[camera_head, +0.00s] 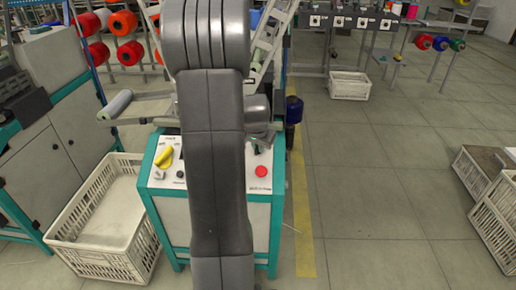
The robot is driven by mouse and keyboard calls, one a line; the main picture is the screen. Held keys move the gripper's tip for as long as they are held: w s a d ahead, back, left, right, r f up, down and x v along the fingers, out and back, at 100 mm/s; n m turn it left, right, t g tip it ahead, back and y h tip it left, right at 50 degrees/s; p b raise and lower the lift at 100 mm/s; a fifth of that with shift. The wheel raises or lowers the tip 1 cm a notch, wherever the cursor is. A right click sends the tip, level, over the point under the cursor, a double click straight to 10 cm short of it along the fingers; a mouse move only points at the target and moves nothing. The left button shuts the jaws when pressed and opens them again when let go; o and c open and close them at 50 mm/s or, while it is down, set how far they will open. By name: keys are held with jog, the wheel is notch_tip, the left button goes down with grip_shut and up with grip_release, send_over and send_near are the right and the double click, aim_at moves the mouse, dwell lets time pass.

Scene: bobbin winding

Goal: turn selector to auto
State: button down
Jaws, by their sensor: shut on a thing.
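The machine's control panel (186,178) is white with a teal frame and stands in the middle of the camera_head view. A yellow selector handle (165,157) sits on its left part, tilted, with nothing of mine seen touching it. The small labels around it are too small to read. A red round button (261,171) is on the right part. My grey arm crosses the panel from top to bottom and hides its middle.
A white crate (125,263) stands on the floor left of the machine. A dark blue spool (294,110) is at the machine's right side. A yellow floor line (304,225) runs beside it. The tiled floor to the right is clear up to more crates (496,235).

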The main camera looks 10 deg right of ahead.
jog(key=shift+m, duration=0.6)
jog(key=c, duration=1.5)
grip_release()
jog(key=p+v, duration=0.2)
jog(key=v, duration=1.1)
jog(key=shift+s+r+p, duration=0.1)
jog(key=shift+r+p, duration=0.25)
jog(key=shift+r, duration=0.05)
jog(key=shift+d+f, duration=0.1)
jog(key=b+x, duration=0.3)
jog(key=x, duration=1)
jog(key=shift+f, duration=0.35)
